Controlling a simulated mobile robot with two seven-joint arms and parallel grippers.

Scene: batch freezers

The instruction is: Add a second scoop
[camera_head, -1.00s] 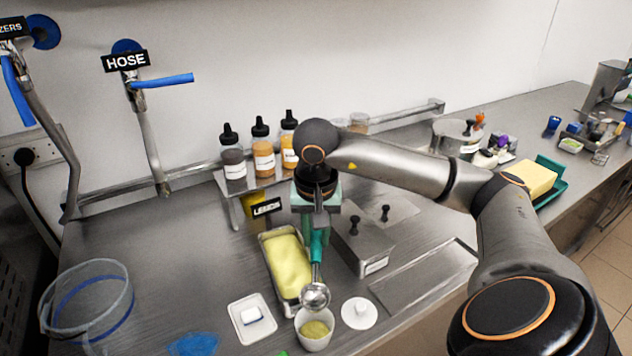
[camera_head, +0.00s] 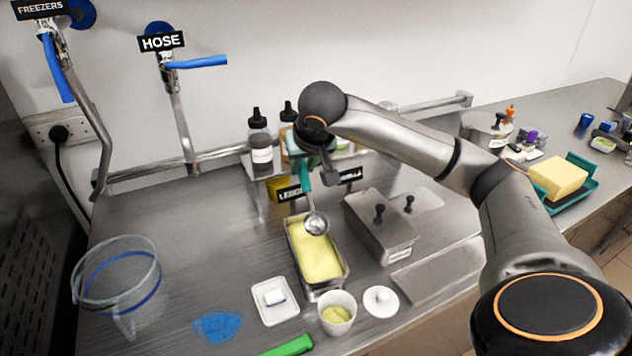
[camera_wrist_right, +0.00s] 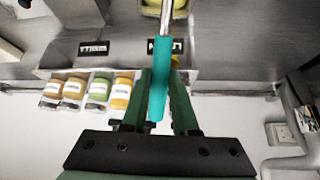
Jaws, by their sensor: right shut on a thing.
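My right gripper (camera_head: 303,172) is shut on the teal handle of an ice cream scoop (camera_head: 316,222). The teal handle (camera_wrist_right: 158,80) also shows between the fingers in the right wrist view. The scoop's metal bowl hangs over the far part of a metal pan of yellow ice cream (camera_head: 343,284); I cannot tell whether it touches the surface. A white cup (camera_head: 337,316) with some yellow ice cream in it stands in front of the pan. My left gripper is not in view.
A white lid (camera_head: 381,301) lies right of the cup, and a small white dish (camera_head: 275,316) lies left. A lidded metal container (camera_head: 381,232) stands right of the pan. A clear bucket (camera_head: 118,285) stands at left. Labelled bottles (camera_head: 260,142) stand on a shelf behind.

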